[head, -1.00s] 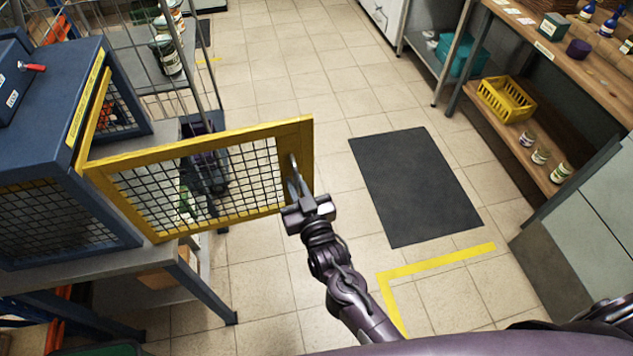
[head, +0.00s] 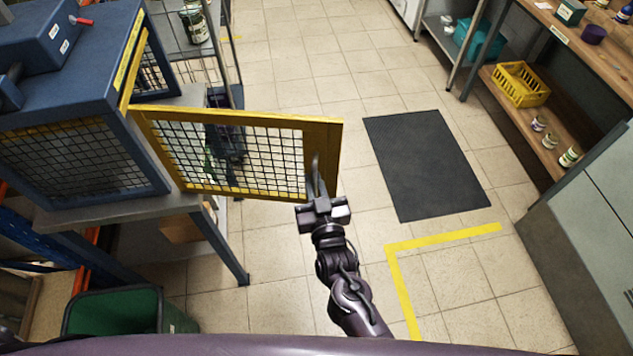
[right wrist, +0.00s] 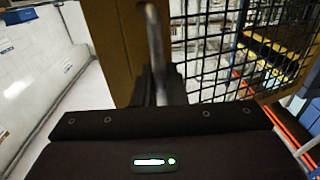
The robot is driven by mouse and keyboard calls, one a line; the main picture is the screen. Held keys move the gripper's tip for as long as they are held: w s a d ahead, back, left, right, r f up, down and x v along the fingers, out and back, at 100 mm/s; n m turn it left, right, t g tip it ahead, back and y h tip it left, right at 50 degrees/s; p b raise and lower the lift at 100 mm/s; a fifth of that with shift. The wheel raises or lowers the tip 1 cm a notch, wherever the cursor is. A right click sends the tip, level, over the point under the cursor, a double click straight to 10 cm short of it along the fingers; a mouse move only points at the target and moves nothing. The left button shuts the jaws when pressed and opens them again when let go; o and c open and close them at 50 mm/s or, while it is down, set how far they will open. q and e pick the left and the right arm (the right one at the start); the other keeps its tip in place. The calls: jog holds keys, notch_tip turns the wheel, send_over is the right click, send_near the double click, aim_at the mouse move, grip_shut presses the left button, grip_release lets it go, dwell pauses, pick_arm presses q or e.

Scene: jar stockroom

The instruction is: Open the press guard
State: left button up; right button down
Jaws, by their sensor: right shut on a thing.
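The press guard (head: 322,150) is a yellow-framed door with black wire mesh, hinged on the blue press (head: 118,100) at the left in the head view. It stands swung out from the press, over the floor. My right gripper (head: 318,196) is shut on the guard's upright metal handle (head: 315,172), near the guard's free edge. In the right wrist view the handle (right wrist: 153,45) rises between the fingers, with the yellow frame (right wrist: 108,40) behind it. The fingertips are partly hidden there. My left gripper is not in view.
A dark floor mat (head: 428,162) lies right of the guard, with a yellow floor line (head: 445,237) below it. A green bin (head: 115,312) stands at the lower left. A wooden shelf bench (head: 560,60) with a yellow basket (head: 521,84) is at the right. Floor between is clear.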

jog(key=c, duration=1.6)
grip_release()
jog(key=shift+o, duration=0.2)
jog(key=shift+s, duration=0.15)
jog(key=shift+s+d+f, duration=0.1)
jog(key=shift+s+f, duration=0.05)
jog(key=shift+s, duration=0.2)
jog(key=b+v, duration=0.2)
jog(key=v, duration=0.4)
jog(key=shift+s, duration=0.4)
jog(key=shift+d, duration=0.1)
